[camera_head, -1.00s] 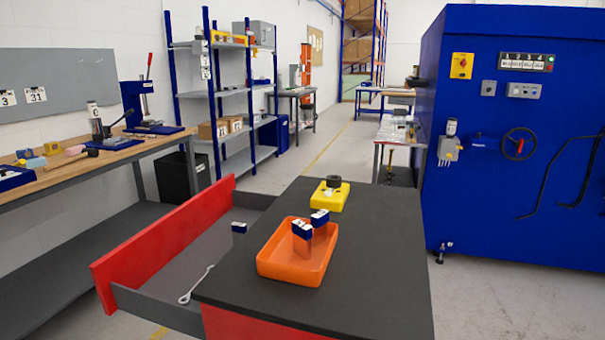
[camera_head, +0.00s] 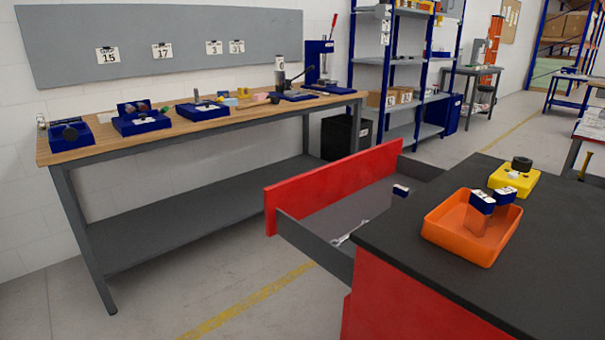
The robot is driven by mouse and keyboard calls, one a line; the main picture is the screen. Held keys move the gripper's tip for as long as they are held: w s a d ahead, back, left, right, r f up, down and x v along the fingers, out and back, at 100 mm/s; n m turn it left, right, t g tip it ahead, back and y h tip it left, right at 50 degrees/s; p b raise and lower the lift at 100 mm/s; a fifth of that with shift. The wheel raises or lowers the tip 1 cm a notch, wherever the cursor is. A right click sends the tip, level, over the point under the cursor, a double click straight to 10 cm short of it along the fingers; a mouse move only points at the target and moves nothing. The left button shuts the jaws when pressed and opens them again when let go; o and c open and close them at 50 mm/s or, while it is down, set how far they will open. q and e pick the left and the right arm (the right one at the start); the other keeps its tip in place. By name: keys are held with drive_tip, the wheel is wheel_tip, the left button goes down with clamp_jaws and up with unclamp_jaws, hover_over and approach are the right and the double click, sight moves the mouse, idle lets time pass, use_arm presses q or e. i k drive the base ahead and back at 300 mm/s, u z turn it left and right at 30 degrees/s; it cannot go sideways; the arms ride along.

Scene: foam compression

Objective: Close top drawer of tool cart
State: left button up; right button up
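The tool cart (camera_head: 398,262) is at the right, with a black top and red sides. Its top drawer (camera_head: 335,184) stands pulled out toward the left, with a red front panel and grey walls. Inside the drawer lie a wrench (camera_head: 348,232) and a small blue-and-white item (camera_head: 401,190) near the cart body. An orange tray (camera_head: 453,243) on the cart top holds blue-and-white capped blocks (camera_head: 482,203). Neither of my grippers shows in the head view.
A yellow holder with a black round piece (camera_head: 515,179) sits on the cart top. A workbench (camera_head: 130,147) with several blue fixtures runs along the left wall. Open floor (camera_head: 215,262) lies between bench and drawer. A black bin (camera_head: 346,137) and shelving (camera_head: 405,75) stand behind.

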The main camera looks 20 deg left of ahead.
sight(312, 209)
drive_tip(key=u, duration=1.8)
drive_tip(key=i, duration=3.5)
drive_tip(key=z, duration=4.4)
drive_tip(key=i, duration=0.2)
drive_tip(key=z, duration=0.05)
